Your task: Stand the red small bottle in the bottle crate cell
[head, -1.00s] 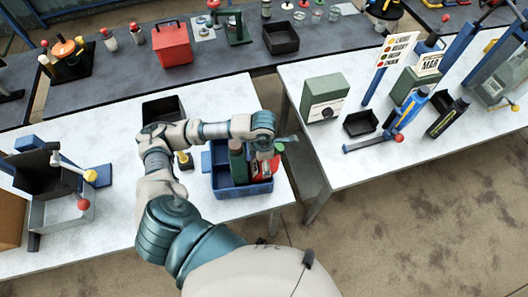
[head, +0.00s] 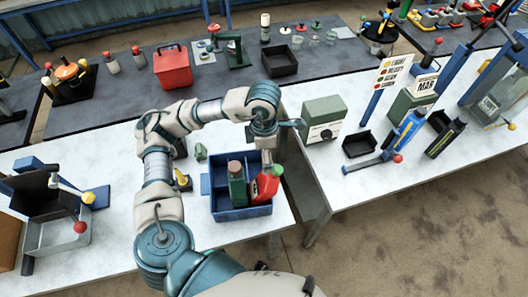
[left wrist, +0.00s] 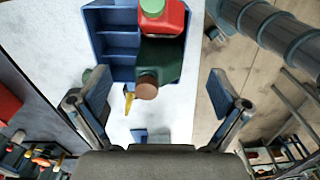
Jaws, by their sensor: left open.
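The red small bottle (head: 264,186) with a green cap is in the right part of the blue bottle crate (head: 240,215). It looks leaned to the right in the head view; whether its base sits fully in a cell is hidden. A dark green bottle (head: 237,188) with a brown cap stands beside it. The wrist view shows the red bottle (left wrist: 172,18), the green bottle (left wrist: 160,62) and empty cells in the crate (left wrist: 113,40). My left gripper (head: 292,124) is open, empty and above the crate, apart from the red bottle. It also shows open in the wrist view (left wrist: 158,80). My right gripper is not in view.
A yellow-tipped object (head: 183,181) and a small green object (head: 201,151) are left of the crate. A gap separates this table from the right table, which holds a green box with a dial (head: 322,118) and a black tray (head: 359,145).

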